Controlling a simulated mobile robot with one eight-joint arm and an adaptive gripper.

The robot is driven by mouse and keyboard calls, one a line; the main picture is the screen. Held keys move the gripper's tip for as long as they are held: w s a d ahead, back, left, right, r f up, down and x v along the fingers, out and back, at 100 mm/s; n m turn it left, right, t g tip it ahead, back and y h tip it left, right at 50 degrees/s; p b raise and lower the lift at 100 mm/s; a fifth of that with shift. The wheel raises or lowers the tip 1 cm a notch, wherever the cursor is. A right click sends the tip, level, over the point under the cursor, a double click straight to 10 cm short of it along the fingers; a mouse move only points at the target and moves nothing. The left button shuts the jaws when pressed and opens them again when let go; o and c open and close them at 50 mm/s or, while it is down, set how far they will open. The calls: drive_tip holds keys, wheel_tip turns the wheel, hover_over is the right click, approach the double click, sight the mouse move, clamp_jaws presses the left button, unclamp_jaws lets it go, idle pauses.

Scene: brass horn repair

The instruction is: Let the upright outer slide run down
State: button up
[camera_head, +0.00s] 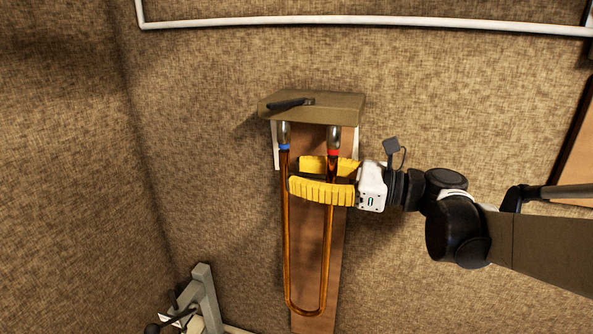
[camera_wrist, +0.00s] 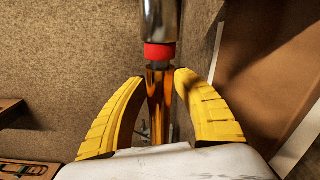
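The upright outer slide (camera_head: 286,230) is a long amber-brown U of tubing. It hangs below a wooden block, with its closed bend at the bottom. A blue band (camera_head: 284,147) marks the top of its left leg and a red band (camera_head: 333,153) the top of its right leg. Silvery tubes run from these bands up to the block. My gripper (camera_head: 294,174) comes from the right, with yellow fingers on either side of the right leg below the red band. In the wrist view the fingers (camera_wrist: 160,82) stand apart beside the tube, below the red band (camera_wrist: 159,52).
The wooden block (camera_head: 335,105) carries a small black lever (camera_head: 290,104). A brown board (camera_head: 308,250) stands behind the slide. A white rail (camera_head: 350,20) crosses the top. A grey stand (camera_head: 203,300) is at the lower left.

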drive_tip(key=shift+a, duration=0.15)
clamp_jaws()
wheel_tip(320, 180, down, 4)
drive_tip(key=b, duration=0.2)
drive_tip(key=shift+r+b, duration=0.25)
drive_tip(key=shift+b, duration=0.15)
